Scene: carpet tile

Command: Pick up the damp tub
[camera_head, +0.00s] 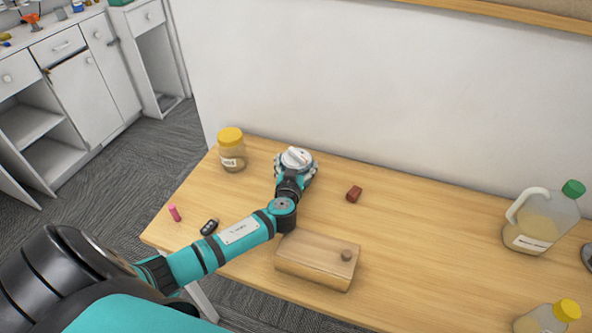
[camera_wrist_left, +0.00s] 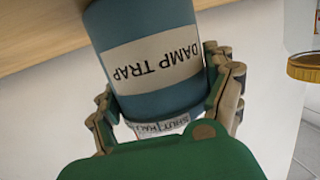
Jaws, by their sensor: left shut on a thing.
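The damp tub shows in the left wrist view as a blue-grey cylinder (camera_wrist_left: 152,80) with a cream label reading "DAMP TRAP", upside down in the picture. In the head view only its white top (camera_head: 297,156) shows, at the back left of the wooden table. My left gripper (camera_head: 296,170) is shut on the tub, with its jointed fingers against both sides; it also shows in the left wrist view (camera_wrist_left: 168,105). My wrist hides the tub's base in the head view, so I cannot tell whether it touches the table. My right gripper is not in view.
A yellow-lidded jar (camera_head: 231,150) stands left of the tub. A reddish-brown block (camera_head: 354,194) lies to its right. A wooden box (camera_head: 318,262), a black key fob (camera_head: 209,227) and a pink stick (camera_head: 174,213) lie nearer. A green-capped jug (camera_head: 541,218) stands far right. The white wall is close behind.

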